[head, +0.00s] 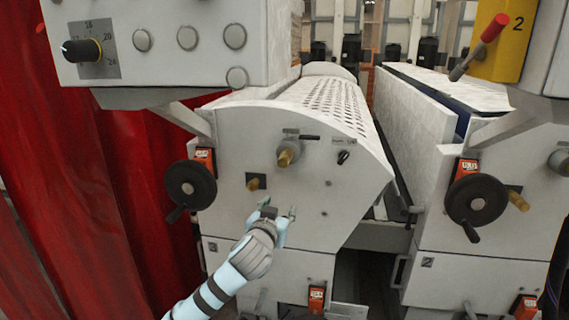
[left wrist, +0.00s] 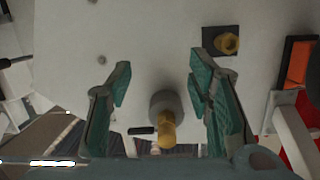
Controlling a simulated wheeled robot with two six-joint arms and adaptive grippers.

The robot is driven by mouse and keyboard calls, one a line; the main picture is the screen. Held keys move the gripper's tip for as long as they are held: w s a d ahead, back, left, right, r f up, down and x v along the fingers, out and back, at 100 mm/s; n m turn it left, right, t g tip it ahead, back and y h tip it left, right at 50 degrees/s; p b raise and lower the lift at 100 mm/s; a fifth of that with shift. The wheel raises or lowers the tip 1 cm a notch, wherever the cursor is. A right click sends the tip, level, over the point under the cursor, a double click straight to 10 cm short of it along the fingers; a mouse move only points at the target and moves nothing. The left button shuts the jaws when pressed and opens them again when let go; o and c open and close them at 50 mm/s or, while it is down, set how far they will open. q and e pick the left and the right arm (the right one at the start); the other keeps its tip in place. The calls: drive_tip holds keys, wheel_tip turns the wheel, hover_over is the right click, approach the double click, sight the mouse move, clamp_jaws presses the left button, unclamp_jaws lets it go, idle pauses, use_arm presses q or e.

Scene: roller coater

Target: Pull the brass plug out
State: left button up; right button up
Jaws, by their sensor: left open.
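Two brass parts show on the white end panel (head: 335,185) of the left machine. One is a brass plug (head: 253,184) in a dark square plate; in the left wrist view this plug (left wrist: 229,44) lies at the upper right, beyond the right-hand finger. The other is a brass fitting (head: 287,156) with a grey collar; in the left wrist view this fitting (left wrist: 167,127) shows between the fingers. I cannot tell which one the task means. My left gripper (head: 279,211) is open and empty, in front of the panel, below and right of the plug. My right gripper is not in view.
A black handwheel (head: 191,185) with an orange tag sits left of the plug. A control box (head: 165,45) with a knob overhangs above. A second machine on the right has another handwheel (head: 476,200) and brass part (head: 518,201). A red curtain (head: 80,170) hangs at left.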

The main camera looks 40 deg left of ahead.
use_arm(q)
drive_tip(key=n+t+y, duration=0.1)
drive_tip(key=t, duration=0.1)
approach(283, 165)
drive_tip(key=w, duration=0.1)
drive_tip(key=shift+w+a+r, duration=0.25)
drive_tip(key=shift+w+a, duration=0.05)
drive_tip(key=shift+a, duration=0.2)
drive_tip(key=shift+x, duration=4.5)
drive_tip(key=shift+p, duration=0.45)
clamp_jaws()
drive_tip(key=shift+f, duration=0.2)
